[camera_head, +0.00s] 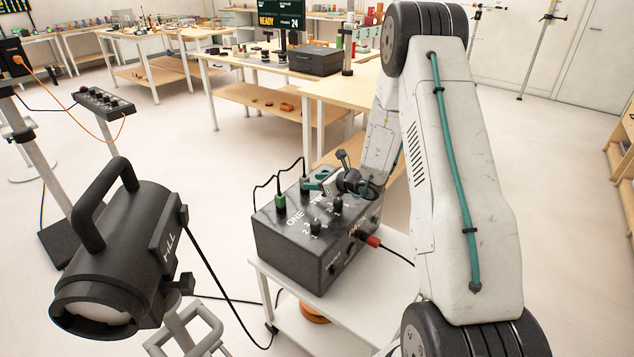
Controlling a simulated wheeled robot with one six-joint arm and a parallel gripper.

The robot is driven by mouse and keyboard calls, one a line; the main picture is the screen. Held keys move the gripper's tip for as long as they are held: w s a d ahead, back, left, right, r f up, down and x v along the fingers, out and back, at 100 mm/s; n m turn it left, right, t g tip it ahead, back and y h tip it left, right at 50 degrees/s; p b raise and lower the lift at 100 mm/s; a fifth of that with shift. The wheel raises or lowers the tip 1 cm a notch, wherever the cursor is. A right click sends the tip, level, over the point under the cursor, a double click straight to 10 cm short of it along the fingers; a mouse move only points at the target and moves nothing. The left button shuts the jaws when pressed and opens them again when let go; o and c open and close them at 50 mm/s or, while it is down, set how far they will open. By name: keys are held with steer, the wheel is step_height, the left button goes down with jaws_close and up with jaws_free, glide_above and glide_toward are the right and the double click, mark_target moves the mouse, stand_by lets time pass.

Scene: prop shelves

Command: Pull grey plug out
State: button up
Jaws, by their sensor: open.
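A dark control box (290,250) marked ONE and TWO stands on a white cart, with plugs and knobs on its top. A green plug (281,203) stands upright in the top, with a black cable. A second corded plug (304,184), which looks greyish, stands behind and right of it; it is small and partly hidden by my gripper, so its colour is unsure. My gripper (313,183), with teal fingertips, is open low over the box top, right beside this second plug. I cannot tell whether the fingers are around it or touching it.
A red plug (373,241) with a black cable sits in the box's right side. The white cart (300,292) carries the box. A black spotlight (120,255) stands close on the left, its cable trailing to the floor. Wooden workbenches (235,85) stand behind; floor between is open.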

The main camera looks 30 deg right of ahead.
mark_target(300, 181)
steer(key=x, duration=0.7)
steer(key=shift+w+f, duration=0.25)
steer(key=shift+w, duration=0.05)
steer(key=shift+r, duration=0.1)
jaws_close()
